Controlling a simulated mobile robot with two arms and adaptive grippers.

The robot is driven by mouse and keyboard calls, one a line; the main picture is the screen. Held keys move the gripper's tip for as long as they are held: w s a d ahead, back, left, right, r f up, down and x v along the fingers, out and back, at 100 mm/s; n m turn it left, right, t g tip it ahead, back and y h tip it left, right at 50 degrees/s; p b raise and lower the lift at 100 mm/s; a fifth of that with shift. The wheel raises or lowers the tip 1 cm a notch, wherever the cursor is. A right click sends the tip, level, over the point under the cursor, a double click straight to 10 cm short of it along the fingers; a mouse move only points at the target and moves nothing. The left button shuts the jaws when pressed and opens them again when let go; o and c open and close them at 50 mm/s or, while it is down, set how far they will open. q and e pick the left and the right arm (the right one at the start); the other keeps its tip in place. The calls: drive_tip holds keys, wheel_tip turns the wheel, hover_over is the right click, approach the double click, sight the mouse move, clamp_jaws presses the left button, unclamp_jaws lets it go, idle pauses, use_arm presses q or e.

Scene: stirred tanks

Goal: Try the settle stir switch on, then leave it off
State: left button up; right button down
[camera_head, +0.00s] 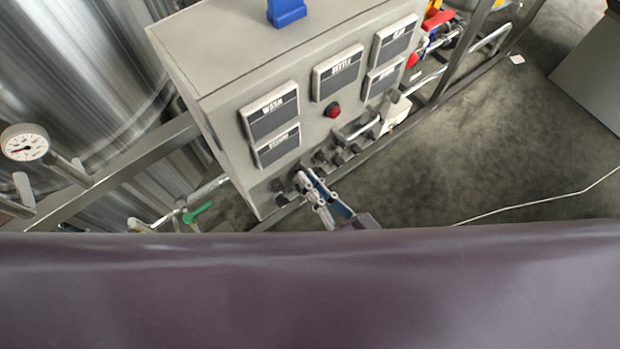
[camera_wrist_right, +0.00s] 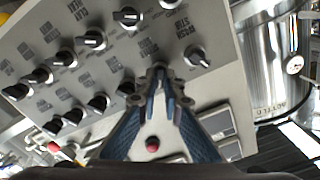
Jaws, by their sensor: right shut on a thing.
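The grey control box (camera_head: 215,60) carries the switches on its face; one display in the head view is labelled SETTLE (camera_head: 338,72). My right gripper (camera_head: 303,182) reaches the lower part of this face. In the right wrist view, my right gripper (camera_wrist_right: 160,74) has its fingertips together on a switch knob, which they mostly hide. I cannot read that switch's label or see its position. My left gripper is not in view.
A red button (camera_head: 333,110) sits mid-face below the displays. A blue part (camera_head: 286,12) stands on top of the box. Steel tanks (camera_head: 70,60), a gauge (camera_head: 25,143) and a green valve handle (camera_head: 198,212) are at left. The floor at right is mostly clear, with a thin cable (camera_head: 540,202).

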idle(0.5)
drive_tip(key=c, duration=2.1)
unclamp_jaws()
drive_tip(key=v, duration=1.2)
drive_tip(key=d+f+n+g+h+b, duration=0.15)
drive_tip(key=d+f, duration=0.25)
drive_tip(key=f, duration=0.8)
drive_tip(key=d+f+g+h+b, duration=0.1)
drive_tip(key=d+f+g+h, duration=0.3)
drive_tip(key=f, duration=0.9)
drive_tip(key=d+f+g+h+b, duration=0.15)
drive_tip(key=d+f, duration=0.35)
drive_tip(key=f, duration=0.7)
drive_tip(key=s+d+f+g+h, duration=0.1)
drive_tip(key=s+f+g, duration=0.1)
drive_tip(key=s+f, duration=0.3)
drive_tip(key=s+f+g+h, duration=0.1)
drive_tip(key=s+f+g, duration=0.1)
drive_tip(key=s+f, duration=0.4)
drive_tip(key=s+d+f+g+h, duration=0.1)
drive_tip(key=s+f+g, duration=0.1)
drive_tip(key=s+f, duration=0.3)
drive_tip(key=shift+s+d+f+g+h+b, duration=0.15)
drive_tip(key=shift+s+d+f+b, duration=0.05)
drive_tip(key=shift+f, duration=0.2)
drive_tip(key=shift+s+d+f+g+h+b, duration=0.15)
drive_tip(key=shift+s+f+b, duration=0.05)
drive_tip(key=shift+f, duration=0.2)
